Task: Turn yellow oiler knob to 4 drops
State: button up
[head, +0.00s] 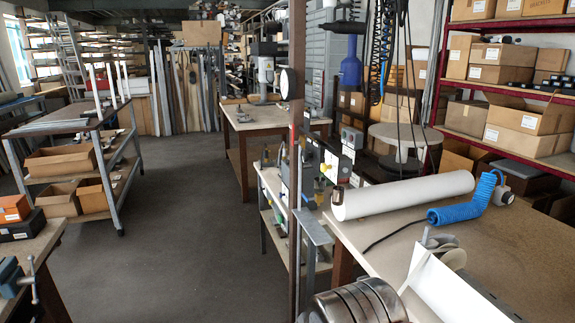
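A cluster of small fittings (308,165), with dark, grey and white parts, is mounted beside a brown upright post near the middle of the head view. A small yellow part (319,187) shows low on this cluster. It is too small to tell whether it is the oiler knob, and no drop marks or setting can be read. The post hides part of the fittings. My gripper is not seen in this view.
A bench (480,245) at the right holds a white roll (403,195) and a blue coiled hose (462,210). A shelf trolley (75,125) stands at the left. The grey floor (170,230) between is clear.

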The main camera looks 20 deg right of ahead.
aim_at(323, 167)
jog(key=u, duration=0.4)
jog(key=i, duration=0.55)
jog(key=u, duration=0.6)
jog(key=i, duration=0.5)
jog(key=u, duration=0.35)
